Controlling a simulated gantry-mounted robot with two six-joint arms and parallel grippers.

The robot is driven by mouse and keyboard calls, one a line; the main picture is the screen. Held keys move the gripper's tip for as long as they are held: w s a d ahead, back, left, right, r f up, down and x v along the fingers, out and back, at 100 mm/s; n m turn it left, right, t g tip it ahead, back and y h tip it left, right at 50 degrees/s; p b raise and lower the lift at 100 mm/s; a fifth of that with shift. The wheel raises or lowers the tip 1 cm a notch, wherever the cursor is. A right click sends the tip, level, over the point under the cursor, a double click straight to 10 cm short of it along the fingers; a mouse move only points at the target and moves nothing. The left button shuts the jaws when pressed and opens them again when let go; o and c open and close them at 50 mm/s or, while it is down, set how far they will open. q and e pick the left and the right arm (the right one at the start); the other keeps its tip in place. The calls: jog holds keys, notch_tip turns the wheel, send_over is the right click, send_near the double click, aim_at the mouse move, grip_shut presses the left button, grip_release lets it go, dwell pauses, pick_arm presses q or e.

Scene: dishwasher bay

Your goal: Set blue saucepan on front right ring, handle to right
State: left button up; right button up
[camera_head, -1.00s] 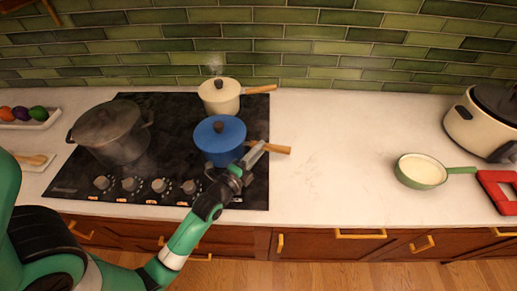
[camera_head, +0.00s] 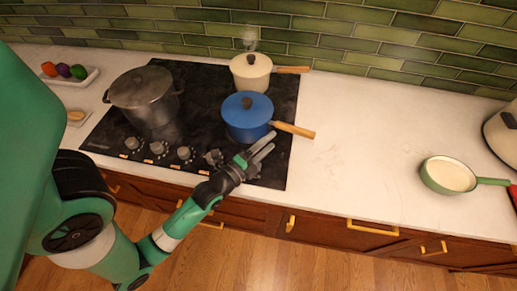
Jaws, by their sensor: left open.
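The blue saucepan (camera_head: 246,120) stands upright, lid on, on the right side of the black hob (camera_head: 205,105), in the front right area. The ring under it is hidden. Its wooden handle (camera_head: 294,129) points right and slightly toward the front, over the hob's right edge. My left gripper (camera_head: 268,144) is open and empty, just in front of the pan and below its handle in the picture. A small gap shows between fingers and handle. My right gripper is not in view.
A cream saucepan (camera_head: 251,74) stands behind the blue one, and a steaming grey pot (camera_head: 145,99) stands at the left. Knobs (camera_head: 184,153) line the hob's front. The counter (camera_head: 355,130) right of the hob is clear up to a green pan (camera_head: 447,176).

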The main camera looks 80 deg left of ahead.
pick_arm(q)
jog(key=v, duration=0.5)
jog(key=shift+s, duration=0.1)
jog(key=w+d+r+n+t+h, duration=0.25)
jog(key=w+r, duration=0.45)
jog(key=r, duration=0.4)
jog(key=w+d+r+n+t+h, duration=0.1)
jog(key=w+d+r+n+t, duration=0.2)
jog(key=w+r, duration=0.65)
jog(key=s+d+r+n+t+h, duration=0.1)
jog(key=d+r, duration=0.3)
jog(key=r, duration=0.6)
jog(key=s+d+r+n+t+h, duration=0.2)
jog(key=d+r+t+h, duration=0.1)
jog(key=r, duration=0.7)
jog(key=s+d+r+n+t+h, duration=0.1)
jog(key=d+r+n+t+h, duration=0.1)
jog(key=d+r+h, duration=0.2)
jog(key=d+r, duration=0.3)
jog(key=r, duration=0.3)
jog(key=shift+s+t, duration=0.3)
jog(key=shift+t, duration=0.05)
jog(key=shift+r, duration=0.2)
